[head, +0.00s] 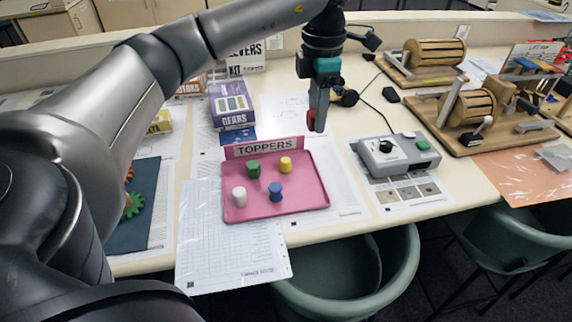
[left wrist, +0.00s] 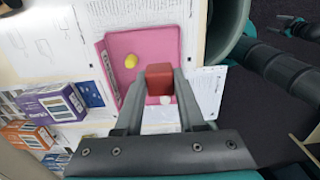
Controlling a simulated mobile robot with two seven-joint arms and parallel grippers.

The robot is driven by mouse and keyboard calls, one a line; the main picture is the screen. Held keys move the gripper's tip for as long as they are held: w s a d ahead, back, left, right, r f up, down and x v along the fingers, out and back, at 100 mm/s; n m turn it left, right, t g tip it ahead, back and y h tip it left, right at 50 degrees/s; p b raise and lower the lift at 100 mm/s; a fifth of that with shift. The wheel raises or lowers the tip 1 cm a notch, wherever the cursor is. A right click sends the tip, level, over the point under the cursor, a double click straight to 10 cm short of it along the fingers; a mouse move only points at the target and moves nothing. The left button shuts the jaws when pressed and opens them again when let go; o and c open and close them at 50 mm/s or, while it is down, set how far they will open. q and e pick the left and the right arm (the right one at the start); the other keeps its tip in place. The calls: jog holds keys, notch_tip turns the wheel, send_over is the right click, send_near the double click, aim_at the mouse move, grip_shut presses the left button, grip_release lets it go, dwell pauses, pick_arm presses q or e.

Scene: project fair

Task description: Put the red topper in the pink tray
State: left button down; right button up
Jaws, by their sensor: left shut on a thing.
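The red topper (head: 311,117) is held between the fingers of my left gripper (head: 317,123), above the table behind the pink tray. In the left wrist view the red topper (left wrist: 160,76) shows as a red block between the two fingertips (left wrist: 159,82). The pink tray (head: 305,184) lies on the table near the front edge, with a TOPPERS sign at its back. In it stand a green topper (head: 253,169), a yellow topper (head: 286,164), a white topper (head: 239,197) and a blue topper (head: 276,191).
A grey device (head: 397,158) with knobs stands right of the tray. Wooden drum machines (head: 470,108) are at the far right. A green chair (head: 345,275) stands at the front edge. Paper sheets (head: 225,245) lie around the tray.

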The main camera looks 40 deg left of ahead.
aim_at(309, 192)
pick_arm(q)
notch_tip(309, 192, down, 20)
jog(key=shift+r+b, duration=0.25)
jog(key=shift+b, duration=0.35)
jog(key=shift+f, duration=0.1)
jog(key=c, duration=0.5)
grip_release()
notch_tip(309, 192, up, 12)
jog(key=shift+r+p, duration=0.1)
jog(key=shift+p, duration=0.3)
